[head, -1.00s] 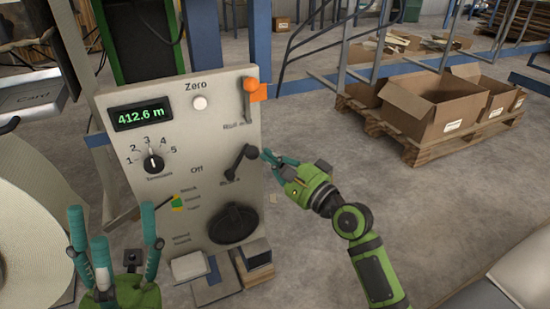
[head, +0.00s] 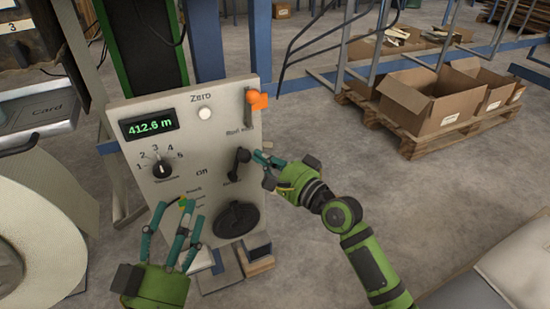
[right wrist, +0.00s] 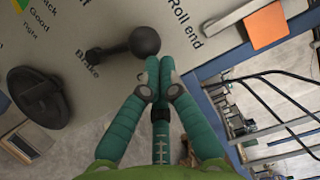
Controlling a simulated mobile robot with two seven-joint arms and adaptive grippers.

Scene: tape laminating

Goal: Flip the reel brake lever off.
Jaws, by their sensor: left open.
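The brake lever (head: 240,163), black with a ball knob, stands roughly upright on the grey panel (head: 215,140). In the right wrist view its knob (right wrist: 145,41) is just beyond my fingertips, with the "Brake" label near its pivot. My right gripper (head: 260,158) is at the right side of the knob. Its fingers (right wrist: 157,65) are pressed together with nothing between them. The tips are against or very near the knob; I cannot tell if they touch. My left gripper (head: 175,212) is open and empty in front of the panel's lower left.
An orange-knobbed roll end lever (head: 253,97) is above the brake lever. A black handwheel (head: 236,220) is below it, and a selector knob (head: 162,168) is to the left. A large pale roll (head: 45,225) stands far left.

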